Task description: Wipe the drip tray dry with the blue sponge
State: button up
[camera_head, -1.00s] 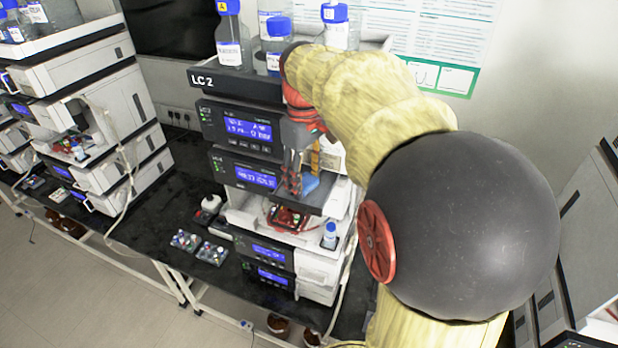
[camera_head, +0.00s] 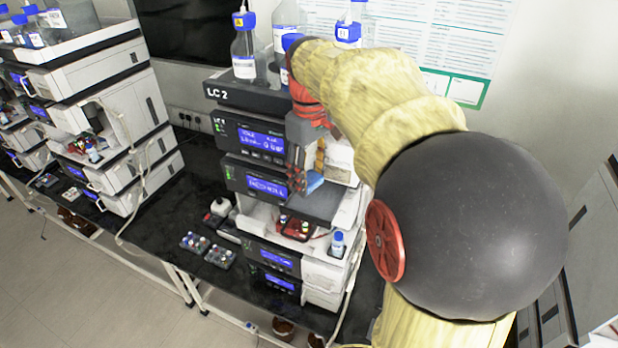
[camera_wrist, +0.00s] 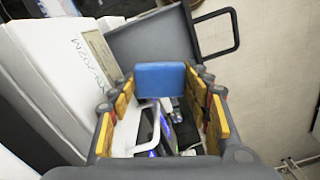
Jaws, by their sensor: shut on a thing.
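The blue sponge (camera_wrist: 160,80) is held between the fingertips of my gripper (camera_wrist: 166,84) in the wrist view. My gripper (camera_head: 304,184) is shut on it. In the head view the sponge (camera_head: 314,181) shows partly behind the fingers, in front of the LC 2 stack at the height of the lower upright display. A dark grey flat ledge (camera_head: 325,208) juts out below the sponge; I cannot tell whether it is the drip tray. The sponge appears apart from it. A dark grey panel (camera_wrist: 140,45) lies beyond the sponge in the wrist view.
Below the ledge is a red tray (camera_head: 298,229) with small items, and a blue-capped vial (camera_head: 338,243) beside it. Capped bottles (camera_head: 245,58) stand on the stack's top. Vial racks (camera_head: 219,256) lie on the black bench. A black handle loop (camera_wrist: 236,32) juts out in the wrist view.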

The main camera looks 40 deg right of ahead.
jog(key=shift+r+p, duration=0.35)
jog(key=shift+r, duration=0.5)
jog(key=shift+r+p, duration=0.75)
jog(key=shift+r, duration=0.75)
